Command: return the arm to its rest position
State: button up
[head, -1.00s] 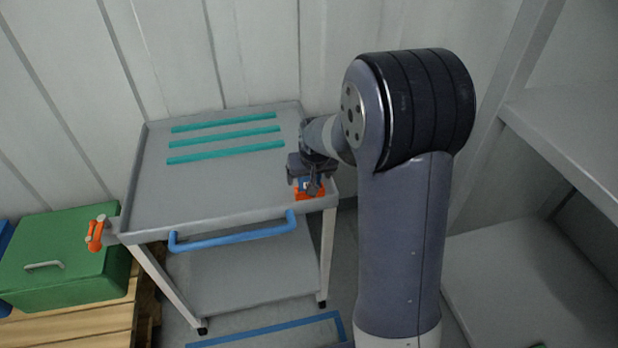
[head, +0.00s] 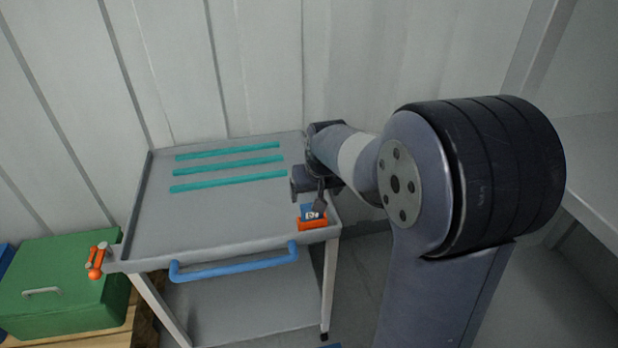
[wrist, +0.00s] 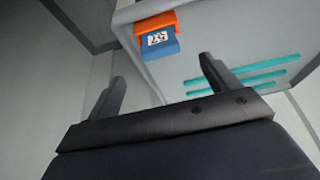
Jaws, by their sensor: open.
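My gripper (wrist: 162,92) is open, with its two dark fingers apart and nothing between them. In the head view my gripper (head: 318,192) is above the right edge of the grey cart (head: 210,225), partly hidden by my own arm links. A small blue block with a white marker (head: 312,212) sits in an orange holder (head: 313,225) at the cart's front right corner. The wrist view also shows the blue block (wrist: 160,44) and the orange holder (wrist: 155,21) beyond the fingertips, apart from them.
Several teal strips (head: 228,170) lie across the cart top. A blue handle (head: 235,268) runs along the cart's front. A green box (head: 62,285) and an orange clamp-like part (head: 96,262) are at the left. A grey shelf (head: 595,165) stands at the right. The wall is close behind.

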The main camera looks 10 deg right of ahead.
jog(key=x, duration=1)
jog(key=shift+w+f, duration=0.15)
jog(key=shift+f, duration=0.25)
jog(key=shift+r, duration=0.25)
jog(key=shift+f, duration=0.1)
